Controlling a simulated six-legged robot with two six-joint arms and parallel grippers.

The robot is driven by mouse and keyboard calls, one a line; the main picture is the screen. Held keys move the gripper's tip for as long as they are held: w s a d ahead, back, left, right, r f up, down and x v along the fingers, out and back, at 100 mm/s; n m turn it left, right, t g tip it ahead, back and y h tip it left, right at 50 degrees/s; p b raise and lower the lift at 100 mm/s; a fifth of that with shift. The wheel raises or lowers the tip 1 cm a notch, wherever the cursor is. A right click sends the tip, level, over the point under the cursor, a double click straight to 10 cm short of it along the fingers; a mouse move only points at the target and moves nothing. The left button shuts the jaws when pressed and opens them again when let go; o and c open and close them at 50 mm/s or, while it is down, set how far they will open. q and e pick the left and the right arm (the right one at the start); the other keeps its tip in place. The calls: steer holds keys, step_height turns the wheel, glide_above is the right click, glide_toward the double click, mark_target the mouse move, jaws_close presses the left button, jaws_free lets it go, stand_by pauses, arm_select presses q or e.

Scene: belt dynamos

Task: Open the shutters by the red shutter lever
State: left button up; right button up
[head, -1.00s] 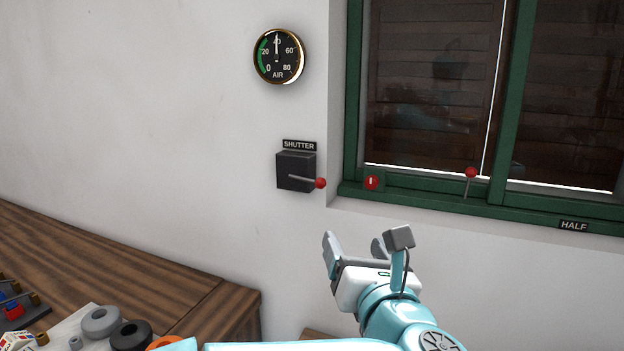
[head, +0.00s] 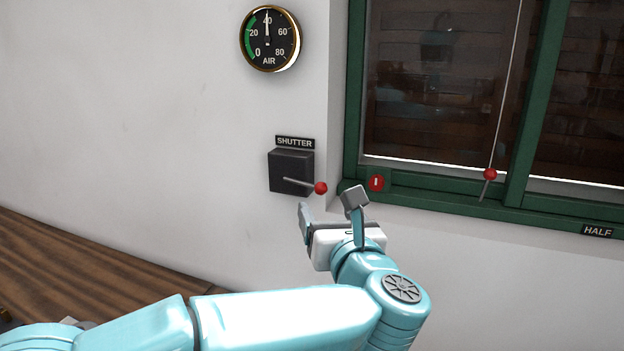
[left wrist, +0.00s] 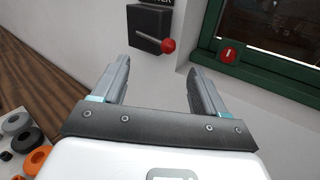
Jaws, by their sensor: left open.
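The red shutter lever (head: 320,188) has a red ball on a thin grey rod, sticking out to the right of a black box (head: 289,171) under a SHUTTER label on the white wall. In the left wrist view the red ball (left wrist: 168,45) shows beyond and between the fingers. The shutters (head: 430,90) behind the window glass are dark brown slats and look closed. My left gripper (head: 327,208) is open and empty, just below the lever in the head view and apart from it. Both its fingers (left wrist: 157,85) show in the left wrist view. My right gripper is out of view.
An air gauge (head: 269,38) hangs above. A wooden bench (head: 110,265) lies lower left.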

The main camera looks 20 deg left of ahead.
mark_target(317, 190)
arm_select(q)
steer(key=p+x, duration=0.3)
steer(key=x, duration=0.7)
steer(key=shift+d+r+p, duration=0.1)
steer(key=shift+d+p, duration=0.05)
steer(key=shift+p, duration=0.15)
steer(key=shift+w, duration=0.5)
steer(key=shift+s, duration=0.15)
steer(key=shift+c, duration=1)
jaws_close()
